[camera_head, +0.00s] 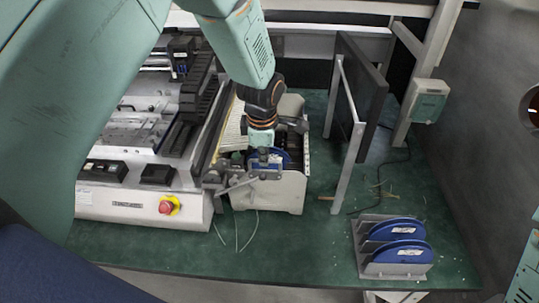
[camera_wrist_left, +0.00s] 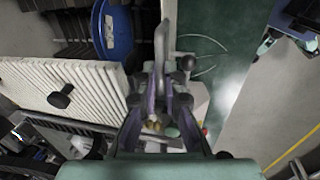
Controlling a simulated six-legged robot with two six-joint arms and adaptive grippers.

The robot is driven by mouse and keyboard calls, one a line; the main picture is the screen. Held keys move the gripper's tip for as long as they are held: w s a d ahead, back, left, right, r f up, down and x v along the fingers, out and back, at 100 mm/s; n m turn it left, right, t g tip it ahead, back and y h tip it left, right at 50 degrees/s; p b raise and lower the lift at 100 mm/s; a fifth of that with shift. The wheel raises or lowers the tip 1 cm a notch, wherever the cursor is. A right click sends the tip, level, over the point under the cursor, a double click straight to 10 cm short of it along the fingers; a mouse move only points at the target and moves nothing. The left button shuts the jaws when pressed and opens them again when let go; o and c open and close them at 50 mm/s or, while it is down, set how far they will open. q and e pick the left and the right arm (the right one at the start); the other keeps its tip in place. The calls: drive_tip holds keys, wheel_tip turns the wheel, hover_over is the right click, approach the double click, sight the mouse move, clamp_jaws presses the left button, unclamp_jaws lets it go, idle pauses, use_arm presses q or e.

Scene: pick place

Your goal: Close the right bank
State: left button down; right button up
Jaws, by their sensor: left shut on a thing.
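The right bank (camera_head: 290,190) is a pale box-like feeder unit at the right side of the pick-and-place machine (camera_head: 130,200). A blue reel (camera_head: 281,157) sits in it, and the reel also shows in the left wrist view (camera_wrist_left: 113,30). My left gripper (camera_head: 265,172) is at the front of the bank, pointing down. In the left wrist view its fingers (camera_wrist_left: 165,95) are closed around a grey lever (camera_wrist_left: 162,48). A dark ball knob (camera_wrist_left: 187,62) shows beside the fingers. The fingers partly hide the lever. My right gripper is not in view.
A grey rack (camera_head: 395,268) with blue reels stands on the green table (camera_head: 330,250) at the front right. A dark panel on a frame (camera_head: 362,100) stands right of the bank. A red stop button (camera_head: 167,207) is on the machine's front. Loose strips lie before the bank.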

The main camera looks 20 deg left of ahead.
use_arm(q)
drive_tip(key=c, duration=1.4)
unclamp_jaws()
drive_tip(key=shift+a, duration=0.15)
drive_tip(key=shift+c, duration=0.2)
wheel_tip(320, 180, up, 12)
drive_tip(key=s, duration=0.2)
drive_tip(key=shift+d, duration=0.35)
drive_tip(key=shift+s+f, duration=0.1)
drive_tip(key=shift+f, duration=0.1)
